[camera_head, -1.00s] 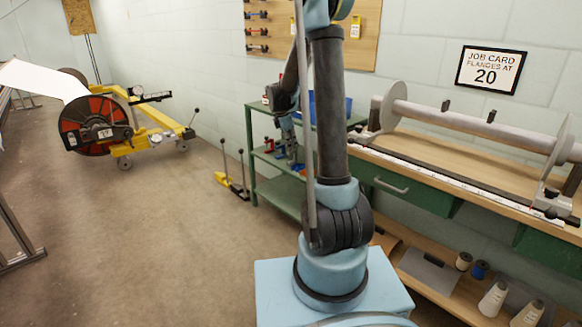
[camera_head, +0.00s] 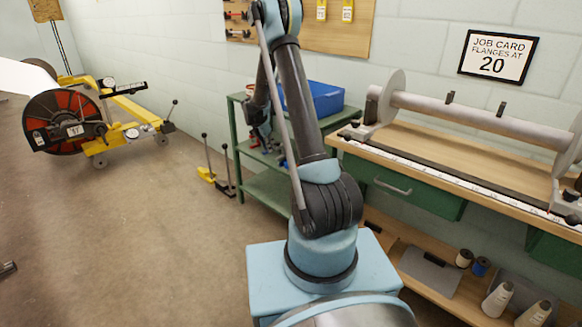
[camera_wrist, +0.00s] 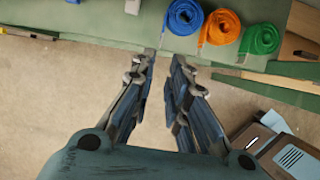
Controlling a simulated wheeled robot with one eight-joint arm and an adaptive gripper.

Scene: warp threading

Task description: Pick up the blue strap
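The blue strap (camera_wrist: 184,17) is a rolled coil on a green surface (camera_wrist: 105,18) at the top of the wrist view. An orange coil (camera_wrist: 220,27) and a green coil (camera_wrist: 260,39) sit to its right. My gripper (camera_wrist: 165,58) is open and empty, its fingers pointing toward the green surface's edge, just below the blue strap in the picture. In the head view my arm reaches to the green cart (camera_head: 236,150). The coils cannot be made out there, and my gripper is partly hidden by my arm.
A blue bin (camera_head: 322,98) stands on the cart top. A wooden workbench (camera_head: 420,155) with a grey roller (camera_head: 480,120) is to the right. A yellow wheeled stand (camera_head: 125,125) with a reel is at left. The floor (camera_head: 140,240) between is open.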

